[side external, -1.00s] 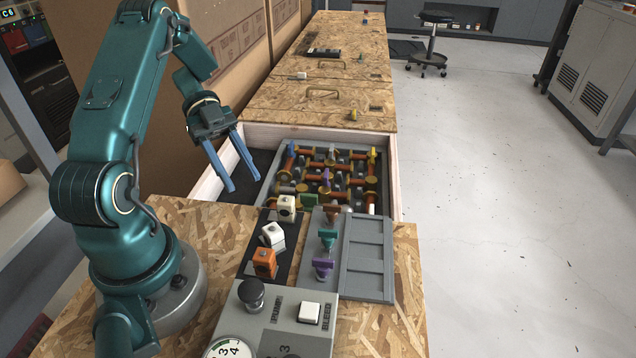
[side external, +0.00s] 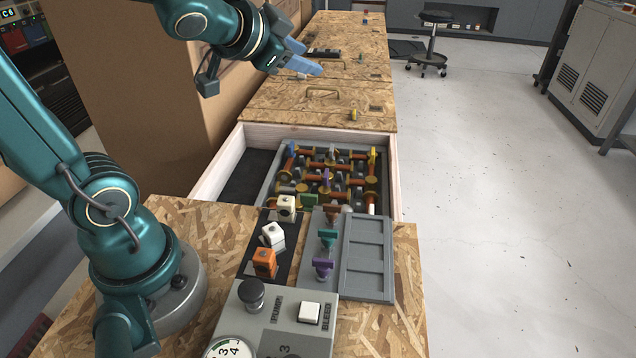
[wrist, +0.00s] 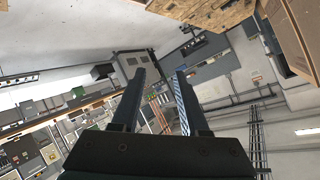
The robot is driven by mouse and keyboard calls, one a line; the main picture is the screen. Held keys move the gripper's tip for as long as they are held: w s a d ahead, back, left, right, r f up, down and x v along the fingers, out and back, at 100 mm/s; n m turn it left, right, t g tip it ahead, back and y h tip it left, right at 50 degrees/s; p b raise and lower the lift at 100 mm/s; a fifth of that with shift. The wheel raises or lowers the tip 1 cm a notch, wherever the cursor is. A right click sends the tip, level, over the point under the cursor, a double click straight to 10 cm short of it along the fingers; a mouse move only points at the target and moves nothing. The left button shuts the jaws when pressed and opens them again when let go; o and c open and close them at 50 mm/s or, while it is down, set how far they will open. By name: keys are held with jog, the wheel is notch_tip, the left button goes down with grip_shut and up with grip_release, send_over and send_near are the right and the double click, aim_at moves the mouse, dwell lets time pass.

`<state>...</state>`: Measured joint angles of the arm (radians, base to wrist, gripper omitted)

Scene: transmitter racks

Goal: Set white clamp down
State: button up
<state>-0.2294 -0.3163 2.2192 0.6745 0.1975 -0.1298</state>
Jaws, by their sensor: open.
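A white clamp-like block (side external: 273,235) sits tilted on the black strip (side external: 252,268) near the front of the bench. A cream block (side external: 286,203) stands behind it and an orange one (side external: 264,262) in front, on the same strip. I cannot tell for sure which block is the task's clamp. My gripper (side external: 312,58) is raised well away from these blocks, pointing toward the back right. In the wrist view its two fingers (wrist: 160,75) are spread with nothing between them.
An open drawer holds a tray of copper-coloured pipework (side external: 325,172). Beside the blocks are brown, teal and purple clamps (side external: 323,268) and a grey panel (side external: 366,258). A control box (side external: 280,318) is in front. Cardboard boxes (side external: 170,100) stand left of the bench.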

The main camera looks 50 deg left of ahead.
jog(key=s+d+f+n+g+h, duration=0.1)
jog(key=s+d+f+g+h, duration=0.1)
jog(key=s, duration=0.6)
jog(key=s+d+f+n+g+h, duration=0.1)
jog(key=s+d+f+g+h, duration=0.1)
jog(key=s+d+f+g, duration=0.2)
jog(key=s+d+f, duration=0.1)
jog(key=s+d, duration=0.2)
jog(key=d, duration=0.2)
jog(key=shift+s+f+n, duration=0.3)
jog(key=shift+s+f, duration=0.05)
